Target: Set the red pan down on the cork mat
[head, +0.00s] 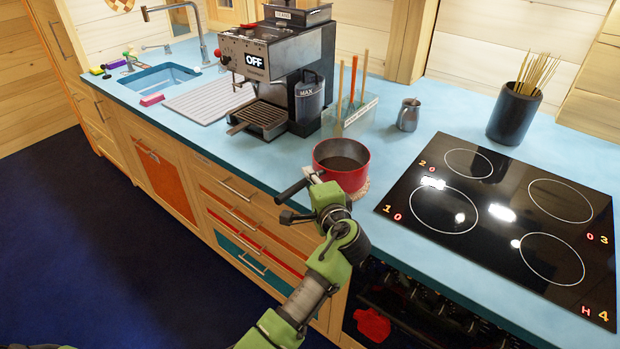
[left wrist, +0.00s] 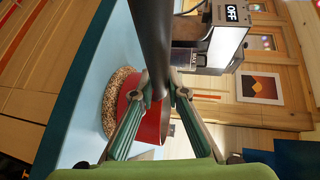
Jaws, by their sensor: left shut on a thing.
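The red pan (head: 350,178), dark inside, looks upright at the front of the blue counter in the head view. The cork mat (head: 362,191) shows as a speckled edge under its right side; the pan hides most of it. In the left wrist view the mat (left wrist: 117,88) lies right against or very close to the pan's base (left wrist: 150,125). I cannot tell whether they touch. My left gripper (head: 315,181) is shut on the pan's black handle, and its fingers also show closed around the handle in the left wrist view (left wrist: 159,93). My right gripper is not in view.
A black hob (head: 490,260) lies to the right of the pan. Behind the pan stand a coffee machine (head: 270,65), a clear holder with sticks (head: 350,115) and a metal jug (head: 408,115). Drawer fronts (head: 240,215) drop below the counter's front edge.

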